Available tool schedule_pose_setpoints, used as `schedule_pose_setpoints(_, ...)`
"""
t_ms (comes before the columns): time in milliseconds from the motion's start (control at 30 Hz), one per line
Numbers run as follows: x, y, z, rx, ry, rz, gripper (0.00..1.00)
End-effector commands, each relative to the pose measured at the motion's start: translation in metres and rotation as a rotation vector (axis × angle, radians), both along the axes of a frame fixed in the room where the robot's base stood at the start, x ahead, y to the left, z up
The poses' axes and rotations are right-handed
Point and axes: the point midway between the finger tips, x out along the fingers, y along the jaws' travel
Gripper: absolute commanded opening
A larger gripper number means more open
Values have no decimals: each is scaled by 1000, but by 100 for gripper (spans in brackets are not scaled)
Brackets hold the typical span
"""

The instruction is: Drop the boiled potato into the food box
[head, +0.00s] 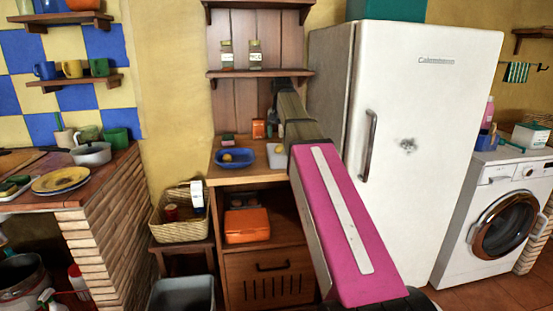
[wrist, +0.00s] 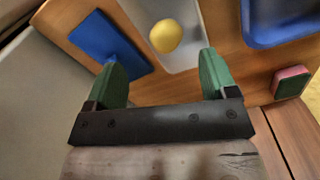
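A yellow round potato (wrist: 166,36) shows in the wrist view, beyond my fingertips and within the outline of the pale food box (wrist: 184,62). Whether it rests on the bottom or is still in the air, I cannot tell. My gripper (wrist: 162,78) is open, its two green fingers wide apart and nothing touching them. In the head view the food box (head: 274,156) stands on the wooden shelf counter, partly hidden by my arm. My gripper is hidden there. A blue tray (head: 249,159) left of the box holds a yellowish lump (head: 228,157).
The blue tray (wrist: 262,42) and a pink-and-green sponge (wrist: 292,82) lie right of the gripper in the wrist view. A flat blue object (wrist: 105,45) lies left. A fridge (head: 410,120) stands right of the shelf; an upper shelf (head: 258,73) with jars hangs above.

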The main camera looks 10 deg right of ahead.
Motion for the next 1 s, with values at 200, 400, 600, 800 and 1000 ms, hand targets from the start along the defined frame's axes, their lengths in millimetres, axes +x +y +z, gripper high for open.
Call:
schedule_pose_setpoints(200,0,0,0,0,0,0,78)
schedule_pose_setpoints(400,0,0,6,0,0,0,78)
schedule_pose_setpoints(600,1,0,28,-1,-2,0,78)
schedule_pose_setpoints(800,1,0,59,-1,-2,0,78)
schedule_pose_setpoints(1000,0,0,75,0,0,0,78)
